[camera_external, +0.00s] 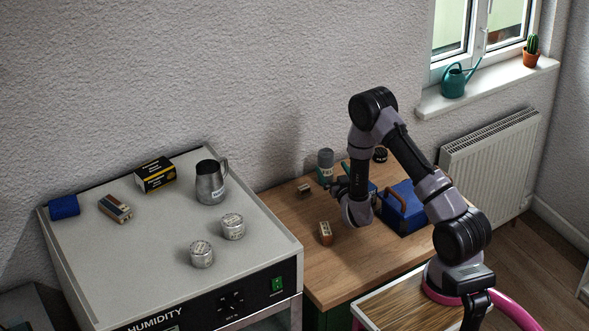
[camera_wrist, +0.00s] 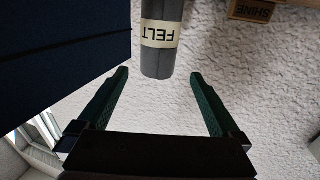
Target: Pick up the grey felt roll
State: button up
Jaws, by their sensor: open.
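The grey felt roll (camera_wrist: 165,62) has a cream band reading FELT and shows upside down at the top centre of the wrist view. It appears to be the upright grey cylinder (camera_external: 325,157) near the wall on the wooden table in the external view. My gripper (camera_wrist: 159,73) is open, with one dark green finger on each side of the roll's near end in the picture. Nothing is held. In the external view my gripper (camera_external: 336,185) is low over the table, close to the cylinder. Contact cannot be told.
A dark blue box face (camera_wrist: 65,40) fills the wrist view's upper left. A block marked SHINE (camera_wrist: 252,11) is at upper right. A blue toolbox (camera_external: 407,216) stands right of my gripper on the wooden table (camera_external: 285,218).

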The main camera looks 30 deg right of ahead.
aim_at(323, 151)
jog(key=x, duration=1)
jog(key=shift+w+d, duration=0.2)
jog(key=shift+w, duration=0.1)
jog(key=c, duration=1.4)
